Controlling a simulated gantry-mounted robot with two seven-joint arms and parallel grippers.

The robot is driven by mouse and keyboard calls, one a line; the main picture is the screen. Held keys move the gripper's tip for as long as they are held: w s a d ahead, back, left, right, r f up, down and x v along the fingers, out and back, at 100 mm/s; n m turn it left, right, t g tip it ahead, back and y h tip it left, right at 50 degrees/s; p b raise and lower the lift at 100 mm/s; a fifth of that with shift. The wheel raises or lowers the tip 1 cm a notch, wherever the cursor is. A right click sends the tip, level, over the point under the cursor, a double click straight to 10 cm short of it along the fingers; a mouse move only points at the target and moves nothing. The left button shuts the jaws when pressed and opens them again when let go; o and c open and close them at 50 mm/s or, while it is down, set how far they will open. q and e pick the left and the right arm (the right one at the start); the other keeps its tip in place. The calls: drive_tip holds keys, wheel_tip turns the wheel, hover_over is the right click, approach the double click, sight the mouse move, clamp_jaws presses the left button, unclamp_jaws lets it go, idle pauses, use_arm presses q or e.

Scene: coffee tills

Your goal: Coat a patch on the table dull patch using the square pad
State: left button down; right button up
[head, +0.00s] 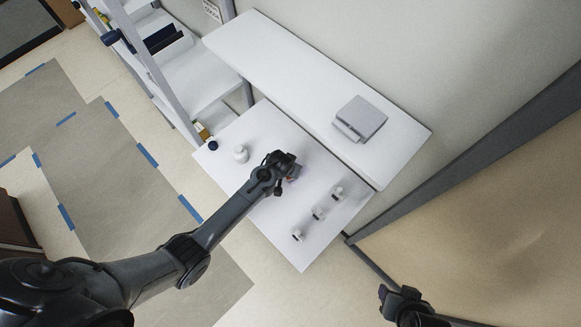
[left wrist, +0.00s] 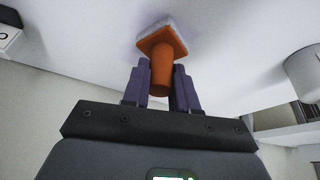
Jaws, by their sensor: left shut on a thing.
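My left gripper (head: 289,172) is over the white table (head: 318,250), near its middle. In the left wrist view its two fingers (left wrist: 161,88) are shut on the orange handle of the square pad (left wrist: 162,42). The pad has an orange square back and a pale face that meets or nearly meets the white surface; I cannot tell which. In the head view the arm hides most of the pad. I cannot make out the dull patch in either view. My right gripper (head: 398,294) is at the lower right, away from the table; its fingers are too small to read.
A white bottle (head: 241,154) and a small dark-topped item (head: 213,144) stand at the table's left. Several small clear dispensers (head: 318,213) stand at its right. A raised white shelf (head: 300,75) with a grey device (head: 360,118) runs behind. A metal rack (head: 150,75) borders the left.

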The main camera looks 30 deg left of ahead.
use_arm(q)
drive_tip(key=shift+r, duration=0.1)
drive_tip(key=shift+w, duration=0.1)
idle(0.6)
drive_tip(key=shift+w+d+f, duration=0.1)
drive_tip(key=shift+w+f, duration=0.1)
drive_tip(key=shift+w, duration=0.1)
drive_tip(key=shift+w+d+r+b, duration=0.1)
drive_tip(key=shift+w+d+b, duration=0.15)
drive_tip(key=shift+w+b, duration=0.4)
drive_tip(key=shift+w, duration=0.1)
drive_tip(key=shift+w, duration=0.15)
drive_tip(key=shift+w+d+b, duration=0.35)
drive_tip(key=shift+w+b, duration=0.3)
drive_tip(key=shift+w, duration=0.4)
